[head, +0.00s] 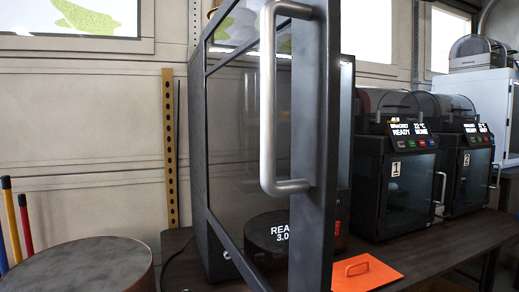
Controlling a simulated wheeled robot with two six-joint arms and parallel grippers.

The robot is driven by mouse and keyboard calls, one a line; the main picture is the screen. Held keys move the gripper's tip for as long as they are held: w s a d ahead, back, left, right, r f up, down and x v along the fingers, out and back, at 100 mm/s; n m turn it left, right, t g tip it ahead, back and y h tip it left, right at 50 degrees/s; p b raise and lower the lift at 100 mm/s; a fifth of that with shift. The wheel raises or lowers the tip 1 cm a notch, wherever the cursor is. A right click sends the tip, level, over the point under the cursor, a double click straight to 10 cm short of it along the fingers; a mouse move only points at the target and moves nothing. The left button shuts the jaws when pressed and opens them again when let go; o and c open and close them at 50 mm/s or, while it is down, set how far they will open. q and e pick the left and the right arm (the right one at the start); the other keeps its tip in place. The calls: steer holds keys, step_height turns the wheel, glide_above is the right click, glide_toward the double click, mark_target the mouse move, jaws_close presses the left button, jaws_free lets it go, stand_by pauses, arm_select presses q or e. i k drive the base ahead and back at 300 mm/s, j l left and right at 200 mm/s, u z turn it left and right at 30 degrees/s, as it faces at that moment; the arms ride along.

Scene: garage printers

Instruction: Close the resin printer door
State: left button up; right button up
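A tall dark printer cabinet (198,160) stands close in front of me on the workbench. Its glass door (235,140) has a dark frame (312,150) and hangs open, swung out towards me. A long silver bar handle (268,100) is on the free edge of the door, very near the camera. Through and below the door I see a round dark unit (262,232) with a partly covered display beginning "REA" and "3.0". The door frame hides part of the cabinet's inside. Neither of my grippers shows in this view.
An orange plate (385,276) with a small loop lies on the workbench (430,255), right of the door. Two smaller printers, marked 1 (408,190) and 2 (470,178), stand farther right. A round-topped drum (75,268) and coloured rods (12,220) are at the lower left.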

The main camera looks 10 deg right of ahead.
mark_target(270, 73)
steer(key=z, duration=0.7)
steer(key=k+j+z, duration=0.1)
steer(key=j+z, duration=0.25)
steer(key=k+j+z, duration=0.1)
steer(key=j+z, duration=0.25)
steer(key=k+j+z, duration=0.15)
steer(key=z, duration=0.2)
steer(key=k+j+z, duration=0.1)
steer(key=k+j, duration=0.3)
steer(key=k+j+z, duration=0.1)
steer(key=k+j, duration=0.25)
steer(key=j, duration=0.2)
